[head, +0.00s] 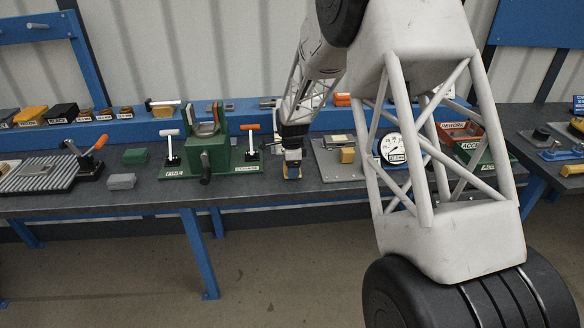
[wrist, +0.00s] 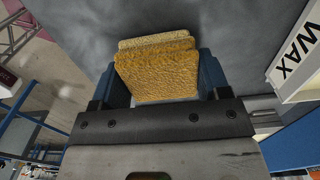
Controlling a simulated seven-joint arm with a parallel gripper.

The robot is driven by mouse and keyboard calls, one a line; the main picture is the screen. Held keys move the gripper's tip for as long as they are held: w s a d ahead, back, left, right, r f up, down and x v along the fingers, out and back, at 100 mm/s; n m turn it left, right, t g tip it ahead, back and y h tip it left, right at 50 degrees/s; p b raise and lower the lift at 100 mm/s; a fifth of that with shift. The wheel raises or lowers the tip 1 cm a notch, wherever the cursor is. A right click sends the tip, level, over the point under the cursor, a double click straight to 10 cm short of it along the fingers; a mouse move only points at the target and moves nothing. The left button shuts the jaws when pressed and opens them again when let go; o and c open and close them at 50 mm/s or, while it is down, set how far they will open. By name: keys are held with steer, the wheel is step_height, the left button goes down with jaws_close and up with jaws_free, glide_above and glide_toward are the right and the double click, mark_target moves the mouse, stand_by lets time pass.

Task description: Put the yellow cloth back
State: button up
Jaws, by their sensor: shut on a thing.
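The yellow cloth (wrist: 157,78) is a rough-textured folded pad between the two blue fingers of my gripper (head: 292,163) in the wrist view. A paler layer shows behind its front face. My gripper is shut on it. In the head view my gripper points down over the grey bench, right of the green fixture, and a bit of yellow shows at its fingertips. I cannot tell whether the cloth touches the bench top.
A white holder marked WAX (wrist: 296,58) stands close on the right in the wrist view. In the head view, the green fixture (head: 208,155) with levers is left of my gripper. A grey plate (head: 330,172) with a small yellow block (head: 347,155) is right.

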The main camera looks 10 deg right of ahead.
steer(key=shift+f, duration=0.25)
steer(key=o, duration=0.9)
steer(key=shift+o, duration=0.2)
step_height(320, 180, up, 8)
steer(key=shift+f, duration=0.15)
stand_by(0.9)
